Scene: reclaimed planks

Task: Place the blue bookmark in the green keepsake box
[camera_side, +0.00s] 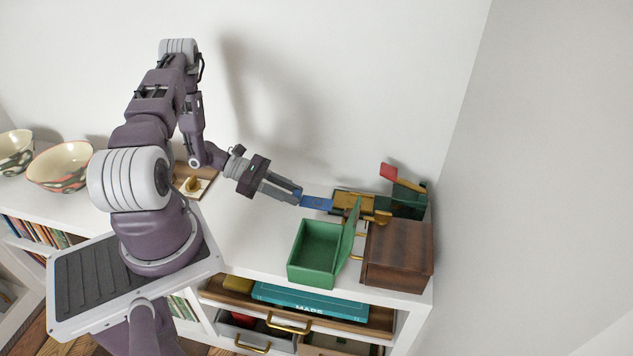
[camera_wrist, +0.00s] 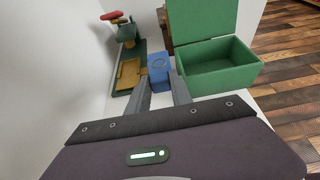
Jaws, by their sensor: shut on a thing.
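My gripper (camera_side: 299,196) is shut on the blue bookmark (camera_side: 317,203), a small flat blue piece held at the fingertips above the white shelf top. In the wrist view the bookmark (camera_wrist: 160,71) shows between my gripper's fingers (camera_wrist: 162,88). The green keepsake box (camera_side: 313,268) stands on the shelf top near its front edge with its lid (camera_side: 349,232) raised on the right side. The bookmark is behind the box, apart from it. In the wrist view the open box (camera_wrist: 235,78) is to the right of my gripper, and its visible inside looks empty.
A dark wooden box (camera_side: 398,254) stands right of the green box. A green and brass device with a red-tipped handle (camera_side: 397,178) is behind them near the wall. Patterned bowls (camera_side: 60,167) are at the far left. A small brass object on a board (camera_side: 193,184) stands behind my arm.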

